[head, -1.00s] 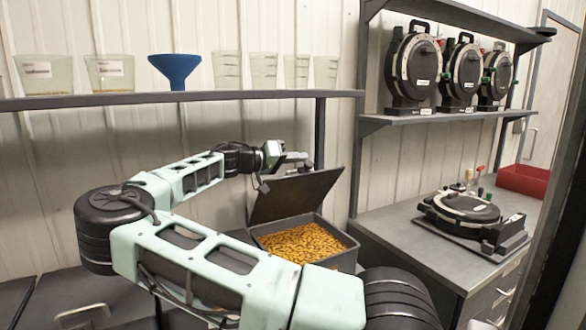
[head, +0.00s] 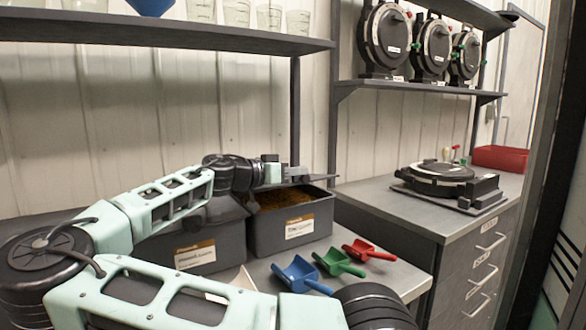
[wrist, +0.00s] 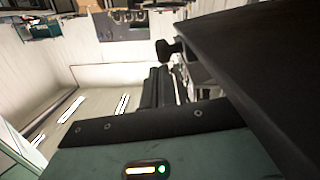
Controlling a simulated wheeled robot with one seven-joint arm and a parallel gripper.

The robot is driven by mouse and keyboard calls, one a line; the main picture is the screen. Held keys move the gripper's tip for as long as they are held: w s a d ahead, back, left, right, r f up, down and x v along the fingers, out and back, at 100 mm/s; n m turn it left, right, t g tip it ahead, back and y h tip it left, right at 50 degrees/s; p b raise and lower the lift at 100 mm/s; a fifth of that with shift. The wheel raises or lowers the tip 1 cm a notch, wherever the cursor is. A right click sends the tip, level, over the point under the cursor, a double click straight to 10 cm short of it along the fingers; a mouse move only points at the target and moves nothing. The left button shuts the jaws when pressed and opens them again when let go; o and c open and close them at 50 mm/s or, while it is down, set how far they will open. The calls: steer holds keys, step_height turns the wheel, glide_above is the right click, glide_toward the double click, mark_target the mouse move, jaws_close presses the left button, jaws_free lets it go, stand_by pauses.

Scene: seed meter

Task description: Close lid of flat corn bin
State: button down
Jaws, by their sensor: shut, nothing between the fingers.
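The corn bin (head: 262,234), a dark grey box with a white label, stands on the counter in the head view; the label is too small to read surely. Shaded orange corn (head: 272,198) shows inside. Its dark lid (head: 318,179) appears almost edge-on above the bin, with a gap still showing the corn. In the wrist view a large dark panel, apparently the lid (wrist: 265,65), fills the right side. My gripper (head: 292,180) is shut and empty at the lid; exact contact is hard to tell. Its fingers show in the wrist view (wrist: 170,85).
Another grey bin (head: 208,243) stands just left. Blue (head: 298,275), green (head: 337,263) and red (head: 367,250) scoops lie in front on the counter. A shelf (head: 170,33) runs above my arm. A seed meter (head: 445,180) sits on the right cabinet.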

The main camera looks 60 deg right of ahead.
mark_target(298, 182)
steer(key=shift+s+a+f+b, duration=0.1)
steer(key=shift+s+f+b, duration=0.15)
steer(key=shift+f, duration=0.5)
steer(key=shift+s+a+f+b, duration=0.1)
steer(key=shift+f+b, duration=0.25)
steer(key=shift+f, duration=0.35)
